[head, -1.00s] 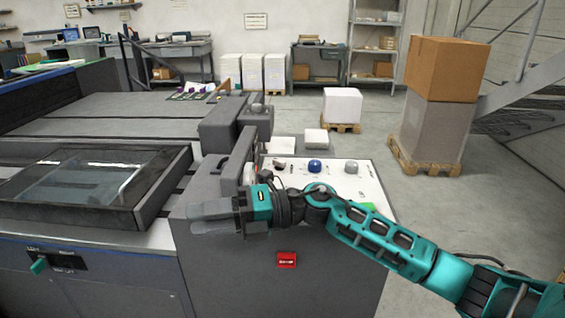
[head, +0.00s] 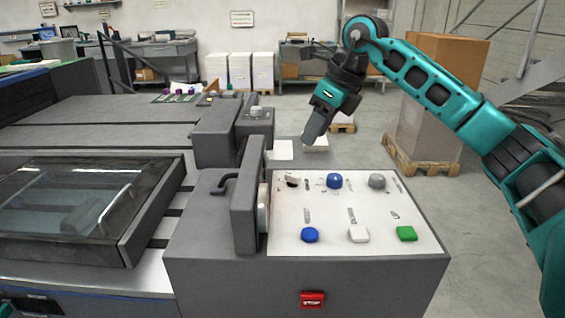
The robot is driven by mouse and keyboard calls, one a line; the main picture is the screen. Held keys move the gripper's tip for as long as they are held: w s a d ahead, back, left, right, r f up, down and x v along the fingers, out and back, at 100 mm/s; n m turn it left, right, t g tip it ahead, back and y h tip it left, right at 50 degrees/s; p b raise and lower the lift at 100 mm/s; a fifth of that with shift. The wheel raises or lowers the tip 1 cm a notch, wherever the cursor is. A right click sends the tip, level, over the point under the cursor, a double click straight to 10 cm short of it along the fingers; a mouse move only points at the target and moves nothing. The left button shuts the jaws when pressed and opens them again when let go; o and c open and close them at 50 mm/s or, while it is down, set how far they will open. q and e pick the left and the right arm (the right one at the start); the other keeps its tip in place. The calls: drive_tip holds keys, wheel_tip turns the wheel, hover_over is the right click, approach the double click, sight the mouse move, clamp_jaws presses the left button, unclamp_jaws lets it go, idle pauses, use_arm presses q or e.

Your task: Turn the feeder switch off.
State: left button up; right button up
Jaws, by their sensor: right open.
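The control panel (head: 330,210) on the grey machine has a small dark switch (head: 292,180), a blue knob (head: 334,181) and a grey knob (head: 377,181) in its back row. A blue button (head: 310,234), a white button (head: 358,233) and a green button (head: 406,233) form the front row. The labels are too small to read, so I cannot tell which is the feeder switch. My right gripper (head: 312,135) is open and empty, pointing down above the panel's back edge, apart from the controls.
A red stop button (head: 312,299) is on the machine's front face. An upright grey plate (head: 248,197) borders the panel on the left. A glass-topped cover (head: 75,205) lies further left. A pallet (head: 425,162) with stacked load stands behind right. Floor right of the machine is clear.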

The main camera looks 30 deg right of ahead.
sight(294, 175)
drive_tip(key=x, duration=0.4)
drive_tip(key=b+x, duration=0.1)
drive_tip(key=x, duration=0.7)
drive_tip(key=shift+d+f+b, duration=0.2)
drive_tip(key=shift+d+b, duration=0.1)
clamp_jaws()
